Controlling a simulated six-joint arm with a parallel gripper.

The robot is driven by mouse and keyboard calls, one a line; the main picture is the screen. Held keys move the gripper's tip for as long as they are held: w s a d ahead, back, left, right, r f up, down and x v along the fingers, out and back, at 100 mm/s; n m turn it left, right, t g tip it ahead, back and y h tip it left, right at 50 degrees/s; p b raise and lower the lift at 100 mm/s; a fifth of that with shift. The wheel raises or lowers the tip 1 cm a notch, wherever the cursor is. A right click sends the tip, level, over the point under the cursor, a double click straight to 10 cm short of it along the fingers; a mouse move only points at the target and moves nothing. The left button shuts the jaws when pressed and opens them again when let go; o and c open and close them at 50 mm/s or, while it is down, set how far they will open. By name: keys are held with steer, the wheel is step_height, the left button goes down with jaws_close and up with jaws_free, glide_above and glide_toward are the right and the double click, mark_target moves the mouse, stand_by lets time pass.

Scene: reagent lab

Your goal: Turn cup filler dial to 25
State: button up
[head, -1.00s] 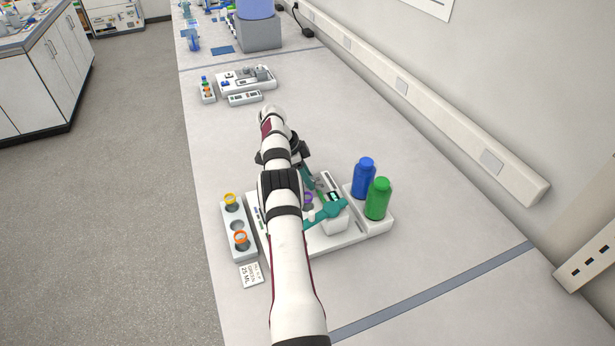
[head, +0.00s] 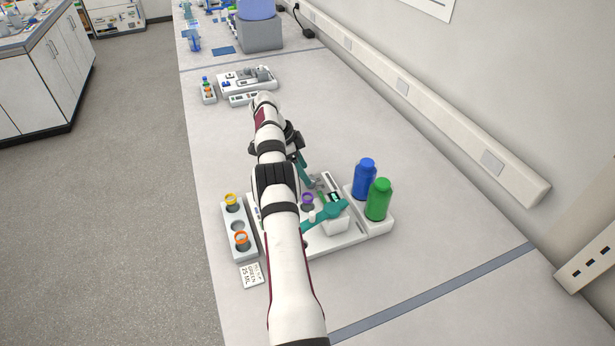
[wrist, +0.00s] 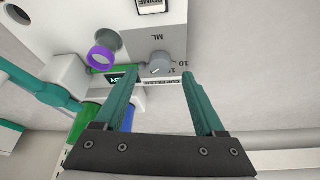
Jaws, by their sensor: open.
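The cup filler dial (wrist: 160,66) is a small grey knob on the light panel in the wrist view. Marks 10 and 15 and the letters ML are printed near it; which mark it points to is unclear. My gripper (wrist: 160,77) is open. Its two teal fingers flank the dial in the picture, with no visible contact. The "CUP FILLER" label (wrist: 163,81) shows between the fingertips. In the head view, my arm hides the dial, and a teal finger (head: 303,167) shows beside the cup filler base (head: 345,240).
A purple-rimmed cup (wrist: 104,57) is left of the dial. A teal lever-like part (head: 325,213) crosses the device. Blue (head: 364,180) and green (head: 378,200) bottles stand right. A rack (head: 245,252) holds yellow- and orange-rimmed cups; a card (head: 252,275) reads GREEN 25 ML.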

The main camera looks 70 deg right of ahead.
mark_target(311, 178)
steer(key=v, duration=0.3)
steer(key=shift+w+a+r, duration=0.1)
steer(key=shift+w+r, duration=0.05)
steer(key=shift+r, duration=0.15)
steer(key=s+a+r+n+t+h, duration=0.1)
steer(key=s+a+r+n+t, duration=0.2)
steer(key=n, duration=0.6)
steer(key=s+r+n+t, duration=0.3)
steer(key=s+r+n, duration=0.1)
steer(key=n, duration=0.5)
steer(key=x, duration=1.5)
steer(key=shift+w+d, duration=0.1)
steer(key=shift+w, duration=0.2)
steer(key=shift+c, duration=0.4)
